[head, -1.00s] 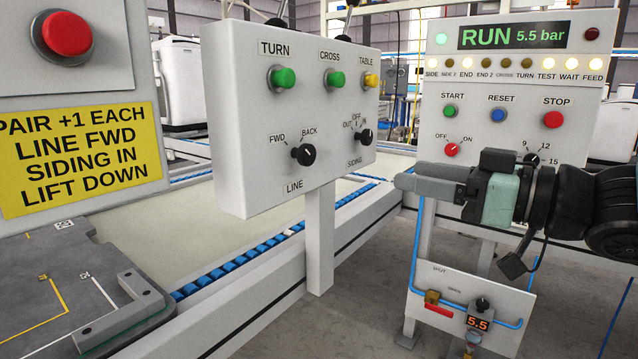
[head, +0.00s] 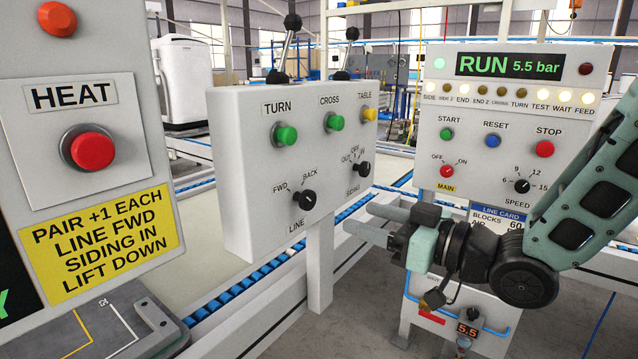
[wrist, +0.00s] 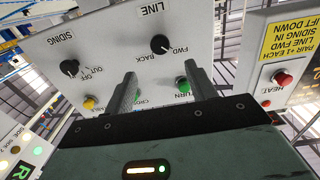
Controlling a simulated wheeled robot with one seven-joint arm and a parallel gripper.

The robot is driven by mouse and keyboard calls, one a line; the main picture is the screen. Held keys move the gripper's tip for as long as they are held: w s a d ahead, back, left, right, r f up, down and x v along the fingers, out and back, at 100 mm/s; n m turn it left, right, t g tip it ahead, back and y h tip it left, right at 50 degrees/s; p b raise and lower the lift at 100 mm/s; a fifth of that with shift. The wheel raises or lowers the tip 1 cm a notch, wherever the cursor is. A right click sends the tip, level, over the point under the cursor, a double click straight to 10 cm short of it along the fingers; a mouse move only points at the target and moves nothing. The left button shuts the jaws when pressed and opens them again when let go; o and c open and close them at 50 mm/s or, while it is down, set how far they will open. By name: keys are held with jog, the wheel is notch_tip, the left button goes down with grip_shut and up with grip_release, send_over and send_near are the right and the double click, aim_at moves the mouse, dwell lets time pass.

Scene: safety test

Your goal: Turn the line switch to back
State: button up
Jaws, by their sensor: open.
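The line switch (head: 306,200) is a round black knob above the word LINE, with FWD at its upper left and BACK at its upper right. It also shows in the wrist view (wrist: 160,44), upside down. I cannot tell for sure which mark its pointer faces. It sits on the front of a white control box (head: 240,175). My gripper (head: 360,218) is open and empty, right of the knob and lower, apart from it. In the wrist view my two fingers (wrist: 160,72) reach toward the box face, with the line switch beyond their tips.
The siding knob (head: 361,168) is on the same box, close above my gripper. Green turn (head: 285,135) and cross (head: 334,122) buttons and a yellow table button (head: 369,114) sit higher. A RUN panel (head: 500,118) stands right, and a heat panel (head: 80,140) left.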

aim_at(311, 201)
jog(key=p+x, duration=0.1)
jog(key=x, duration=0.9)
jog(key=shift+w+a, duration=0.1)
jog(key=shift+a, duration=0.05)
jog(key=shift+c, duration=0.4)
jog(key=c, duration=0.9)
